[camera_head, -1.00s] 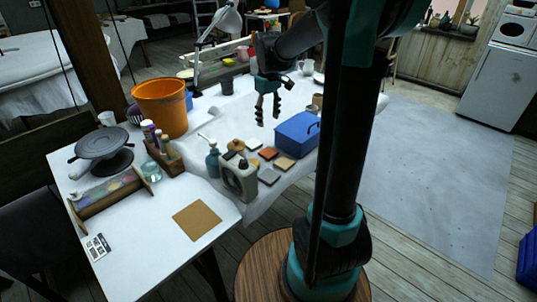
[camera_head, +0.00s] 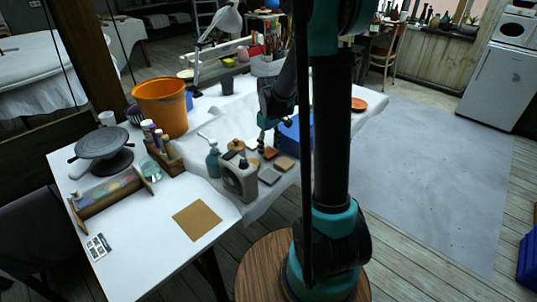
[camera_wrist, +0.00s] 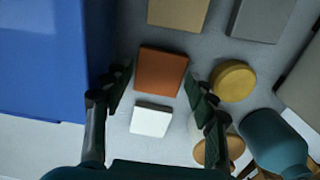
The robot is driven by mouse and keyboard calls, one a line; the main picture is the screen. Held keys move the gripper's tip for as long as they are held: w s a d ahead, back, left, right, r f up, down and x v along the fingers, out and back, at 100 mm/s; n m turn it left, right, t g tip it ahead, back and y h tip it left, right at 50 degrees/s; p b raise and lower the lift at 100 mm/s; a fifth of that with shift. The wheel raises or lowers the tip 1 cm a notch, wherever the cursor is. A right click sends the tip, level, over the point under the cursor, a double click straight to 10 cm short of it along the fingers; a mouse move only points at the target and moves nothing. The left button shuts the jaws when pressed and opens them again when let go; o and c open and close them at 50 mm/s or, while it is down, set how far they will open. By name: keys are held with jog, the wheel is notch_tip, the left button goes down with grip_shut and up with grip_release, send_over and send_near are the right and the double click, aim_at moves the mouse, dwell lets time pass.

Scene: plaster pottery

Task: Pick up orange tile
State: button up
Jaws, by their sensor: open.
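The orange tile (camera_wrist: 160,72) lies flat on the white cloth, a reddish-orange square in the middle of the wrist view. My gripper (camera_wrist: 157,88) is open above it, one finger on the tile's left side and one on its right, with nothing held. In the head view the gripper (camera_head: 263,143) points down just left of the blue box, and the orange tile (camera_head: 270,153) shows small beside the fingers. The wrist view does not clearly show how high the fingertips are above the cloth.
A white tile (camera_wrist: 151,121) lies just below the orange one. A yellow round piece (camera_wrist: 232,80) is close to the right finger. The blue box (camera_wrist: 40,60) stands close on the left. A tan tile (camera_wrist: 178,12) and a grey tile (camera_wrist: 262,18) lie above.

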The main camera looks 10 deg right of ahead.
jog(key=shift+f, duration=0.65)
jog(key=shift+c, duration=0.6)
jog(key=c, duration=0.7)
jog(key=shift+c, duration=0.2)
jog(key=shift+r, duration=0.15)
